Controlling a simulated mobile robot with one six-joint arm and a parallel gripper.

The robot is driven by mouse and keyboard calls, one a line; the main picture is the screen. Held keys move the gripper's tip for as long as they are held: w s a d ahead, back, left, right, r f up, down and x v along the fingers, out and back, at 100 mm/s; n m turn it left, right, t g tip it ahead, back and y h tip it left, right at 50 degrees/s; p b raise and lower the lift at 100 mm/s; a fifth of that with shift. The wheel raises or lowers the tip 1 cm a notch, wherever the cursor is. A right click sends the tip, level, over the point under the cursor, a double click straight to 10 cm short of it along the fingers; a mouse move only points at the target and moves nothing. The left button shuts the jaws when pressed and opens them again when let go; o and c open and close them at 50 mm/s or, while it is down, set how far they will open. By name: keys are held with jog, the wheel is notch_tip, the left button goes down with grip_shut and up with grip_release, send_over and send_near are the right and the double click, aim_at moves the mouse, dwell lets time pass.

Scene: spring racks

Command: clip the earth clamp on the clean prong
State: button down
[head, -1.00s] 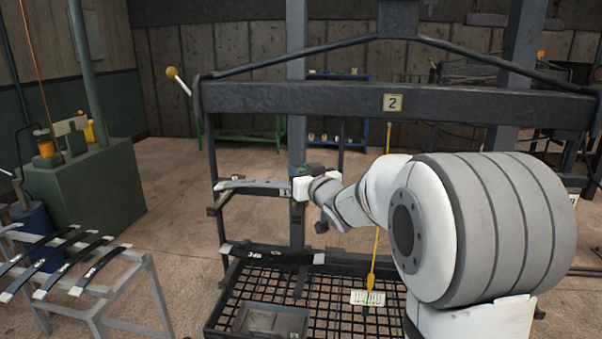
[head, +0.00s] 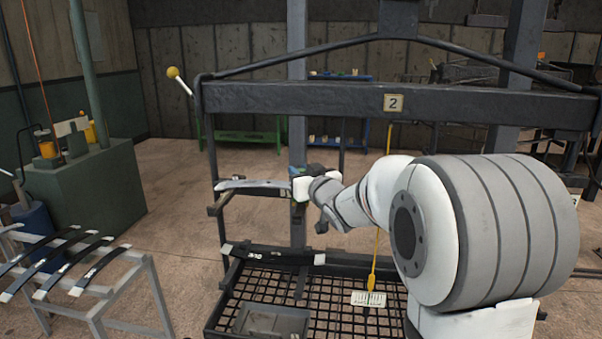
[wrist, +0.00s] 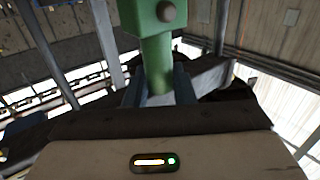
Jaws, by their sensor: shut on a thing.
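My gripper (head: 300,184) is at the far side of the rack frame, by its middle upright. In the wrist view my gripper (wrist: 158,92) is shut on a green piece (wrist: 155,48) with a round grey stud, which looks like the earth clamp. The clamp's jaws are out of sight. In the head view my wrist hides most of it. The rack frame (head: 330,98) bears a plate marked 2. I cannot tell which prong is the clean one.
A black mesh tray (head: 330,318) lies below the frame. A yellow rod (head: 381,215) hangs down to a white label (head: 368,299). Spring leaves lie on a grey stand (head: 150,285) at the left. A green cabinet (head: 95,190) stands behind it.

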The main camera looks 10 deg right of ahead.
jog(key=shift+f+b, duration=0.75)
jog(key=c, duration=1.1)
grip_release()
jog(key=shift+c, duration=0.2)
jog(key=s+d+f+m+g+h, duration=0.1)
jog(key=s+d+f+g+h, duration=0.1)
jog(key=s+f, duration=0.35)
jog(key=s+d+f+m+g+h+b, duration=0.1)
jog(key=s+d+f+g+h, duration=0.15)
jog(key=s, duration=0.55)
jog(key=s+d+f+m+g+h, duration=0.1)
jog(key=s+f+m+g+h, duration=0.15)
jog(key=s, duration=0.45)
jog(key=s+a+f+g+y, duration=0.1)
jog(key=s+a+f+g, duration=0.1)
jog(key=s, duration=0.6)
jog(key=s+a+f+n+g+y, duration=0.1)
jog(key=s+a+f+g, duration=0.1)
jog(key=s+f+g, duration=0.3)
jog(key=s, duration=0.4)
jog(key=shift+s+f+g+y, duration=0.25)
jog(key=shift+s+g+y, duration=0.05)
jog(key=shift+n, duration=0.25)
